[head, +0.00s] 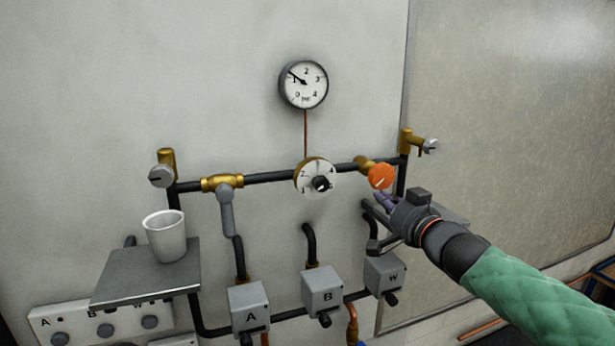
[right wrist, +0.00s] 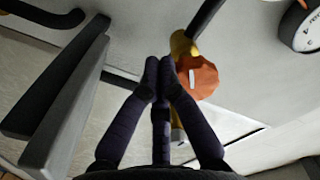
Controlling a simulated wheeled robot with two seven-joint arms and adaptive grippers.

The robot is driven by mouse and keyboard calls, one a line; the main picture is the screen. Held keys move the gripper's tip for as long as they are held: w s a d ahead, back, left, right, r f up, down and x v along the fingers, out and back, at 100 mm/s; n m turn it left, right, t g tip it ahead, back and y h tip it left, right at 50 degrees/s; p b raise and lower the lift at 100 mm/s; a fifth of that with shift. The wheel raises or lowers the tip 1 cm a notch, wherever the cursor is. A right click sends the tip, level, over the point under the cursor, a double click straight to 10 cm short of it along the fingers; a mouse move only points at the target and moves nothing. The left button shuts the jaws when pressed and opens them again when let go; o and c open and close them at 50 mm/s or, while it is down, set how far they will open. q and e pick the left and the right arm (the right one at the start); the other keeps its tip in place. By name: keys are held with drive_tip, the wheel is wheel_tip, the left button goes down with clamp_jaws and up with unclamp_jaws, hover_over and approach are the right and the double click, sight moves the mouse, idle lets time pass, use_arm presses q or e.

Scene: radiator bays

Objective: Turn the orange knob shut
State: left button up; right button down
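The orange knob (head: 380,176) sits on a brass valve at the right end of the dark horizontal pipe. A pale line marks its face. My right gripper (head: 384,200) is just below the knob in the head view. In the right wrist view, its dark fingers (right wrist: 159,68) come together at the tips with nothing seen between them. The orange knob (right wrist: 198,77) shows just right of the fingertips there, and the right finger overlaps its edge. I cannot tell whether they touch. My left gripper is not in view.
A gauge (head: 304,85) hangs above a numbered dial (head: 316,176). Grey knobs (head: 161,176) (head: 430,146) flank the pipe. A white cup (head: 166,236) stands on a metal shelf (head: 130,281).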

drive_tip(key=shift+d+r+p, duration=0.1)
drive_tip(key=shift+r+p, duration=0.2)
drive_tip(key=shift+p, duration=0.05)
idle(0.3)
